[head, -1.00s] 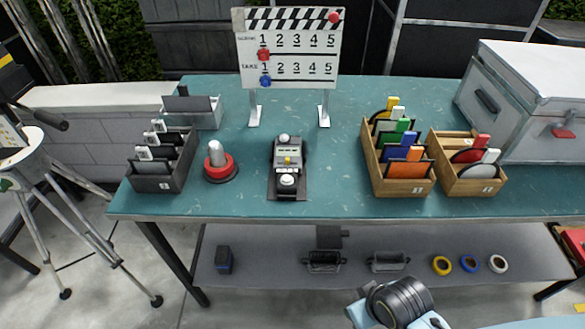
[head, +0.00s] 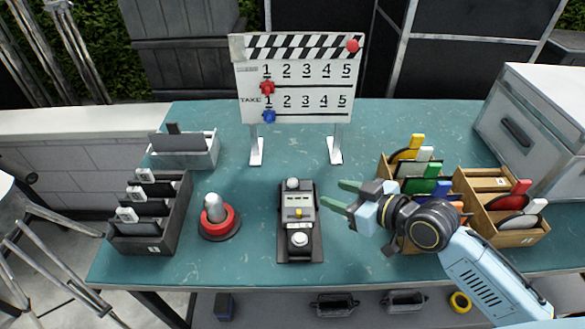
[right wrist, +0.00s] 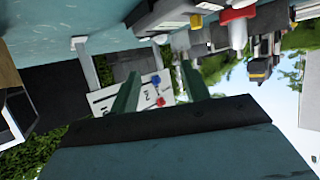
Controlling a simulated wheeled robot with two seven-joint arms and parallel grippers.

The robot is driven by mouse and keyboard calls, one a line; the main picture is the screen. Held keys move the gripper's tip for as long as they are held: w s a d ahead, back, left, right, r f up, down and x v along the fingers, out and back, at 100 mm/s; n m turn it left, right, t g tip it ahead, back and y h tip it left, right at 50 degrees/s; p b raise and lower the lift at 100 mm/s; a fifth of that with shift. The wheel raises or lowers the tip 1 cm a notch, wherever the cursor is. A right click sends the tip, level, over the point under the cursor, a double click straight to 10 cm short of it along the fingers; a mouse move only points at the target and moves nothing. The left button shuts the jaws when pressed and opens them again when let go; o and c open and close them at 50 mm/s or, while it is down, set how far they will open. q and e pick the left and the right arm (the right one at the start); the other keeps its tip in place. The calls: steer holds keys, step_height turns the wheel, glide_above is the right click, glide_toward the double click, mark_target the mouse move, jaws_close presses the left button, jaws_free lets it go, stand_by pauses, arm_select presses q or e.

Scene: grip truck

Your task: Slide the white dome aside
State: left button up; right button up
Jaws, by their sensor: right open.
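A dark meter-like device (head: 299,212) lies on the teal table. A white dome (head: 299,239) sits at its near end, and a smaller pale grey-white dome (head: 292,184) at its far end. A yellow piece (head: 299,213) shows between them. My right gripper (head: 340,196) is open and empty, above the table to the right of the device and apart from it, fingers pointing left. The right wrist view shows its two green fingers (right wrist: 158,92) spread, with nothing between them. My left gripper is not in view.
A red-based beacon (head: 218,219) stands left of the device. A clapper-style board (head: 300,105) stands behind it. A dark slotted box (head: 150,240) is at left. Wooden boxes (head: 520,237) and a grey case (head: 550,120) are at right. Bare table surrounds the device.

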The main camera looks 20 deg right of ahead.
mark_target(295, 183)
steer(key=x, duration=0.5)
steer(key=shift+a+f+b, duration=0.1)
steer(key=shift+a+b, duration=0.15)
steer(key=shift+b, duration=0.05)
steer(key=x, duration=0.3)
steer(key=shift+w+a+f, duration=0.1)
steer(key=shift+w+f, duration=0.05)
steer(key=shift+w, duration=0.05)
steer(key=x, duration=0.3)
steer(key=shift+b, duration=0.4)
steer(key=shift+w+a+f, duration=0.1)
steer(key=shift+w+a, duration=0.05)
steer(key=shift+w, duration=0.1)
steer(key=shift+c, duration=0.2)
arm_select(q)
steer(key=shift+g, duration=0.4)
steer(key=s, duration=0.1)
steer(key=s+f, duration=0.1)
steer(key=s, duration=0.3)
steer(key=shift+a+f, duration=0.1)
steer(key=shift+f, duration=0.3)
arm_select(e)
steer(key=shift+f, duration=0.1)
jaws_close()
